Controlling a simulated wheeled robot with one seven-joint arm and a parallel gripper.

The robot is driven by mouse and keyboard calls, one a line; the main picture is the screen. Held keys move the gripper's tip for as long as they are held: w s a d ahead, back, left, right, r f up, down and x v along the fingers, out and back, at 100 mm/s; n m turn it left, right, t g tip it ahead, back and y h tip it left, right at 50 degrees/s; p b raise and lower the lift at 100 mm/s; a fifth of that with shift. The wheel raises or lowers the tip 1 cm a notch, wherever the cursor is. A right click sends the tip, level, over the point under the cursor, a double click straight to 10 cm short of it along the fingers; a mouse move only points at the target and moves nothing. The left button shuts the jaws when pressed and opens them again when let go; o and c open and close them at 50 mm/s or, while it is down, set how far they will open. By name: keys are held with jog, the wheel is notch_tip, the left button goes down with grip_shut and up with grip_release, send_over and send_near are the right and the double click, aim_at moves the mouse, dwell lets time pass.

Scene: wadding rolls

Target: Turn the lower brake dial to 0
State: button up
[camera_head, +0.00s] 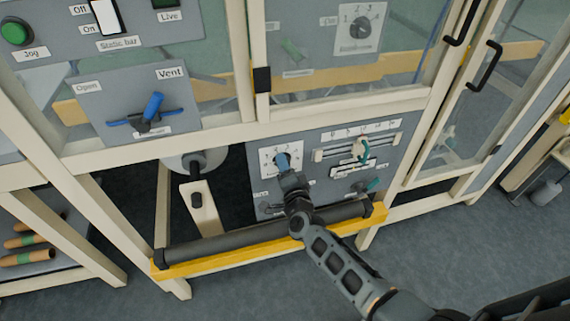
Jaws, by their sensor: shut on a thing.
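A square white dial plate (267,154) with small marks sits at the upper left of the lower grey panel. My gripper (283,166) is at this plate and shut on its dial. The gripper covers most of the dial, so where its pointer stands cannot be told. The marks are too small to read. A second dial (361,27) with a dark knob on a white plate shows higher up, behind the clear pane, with nothing touching it.
A dark roller (225,245) and yellow rail (215,264) run below, under my arm. A blue vent lever (152,107) is at left.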

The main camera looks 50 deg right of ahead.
jog(key=shift+a+n, duration=0.1)
jog(key=shift+n, duration=0.4)
jog(key=o, duration=1.1)
jog(key=shift+c, duration=0.2)
jog(key=v, duration=0.7)
jog(key=shift+s+a+p, duration=0.2)
jog(key=shift+s+p, duration=0.1)
jog(key=shift+p, duration=0.05)
